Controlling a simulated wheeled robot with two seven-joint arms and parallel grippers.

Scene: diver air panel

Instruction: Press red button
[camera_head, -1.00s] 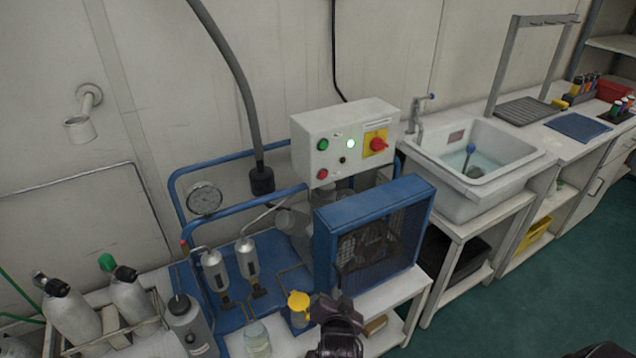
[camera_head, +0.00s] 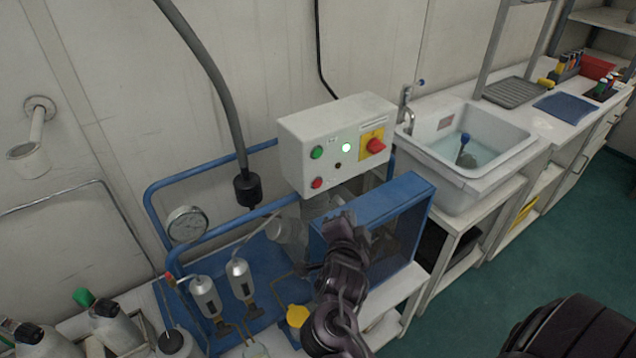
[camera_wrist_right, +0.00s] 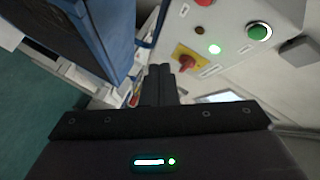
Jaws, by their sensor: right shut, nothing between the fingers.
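The red button (camera_head: 317,183) is a small round button at the lower left of the front of a white control box (camera_head: 300,140). In the right wrist view the red button (camera_wrist_right: 204,2) is cut by the top edge. A green button (camera_head: 317,153), a lit green lamp (camera_head: 346,147), a small dark button (camera_head: 338,165) and a red rotary switch (camera_head: 375,146) on a yellow plate share that face. My right gripper (camera_head: 343,222) is shut and empty, below and in front of the box, apart from the button. Its fingers (camera_wrist_right: 168,80) show in the wrist view.
A blue-framed fan unit (camera_head: 405,200) stands close beside my right gripper. A pressure gauge (camera_head: 187,224), metal cylinders and a blue rail are to the left. A sink (camera_head: 470,150) is to the right. A grey hose (camera_head: 215,80) hangs left of the box.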

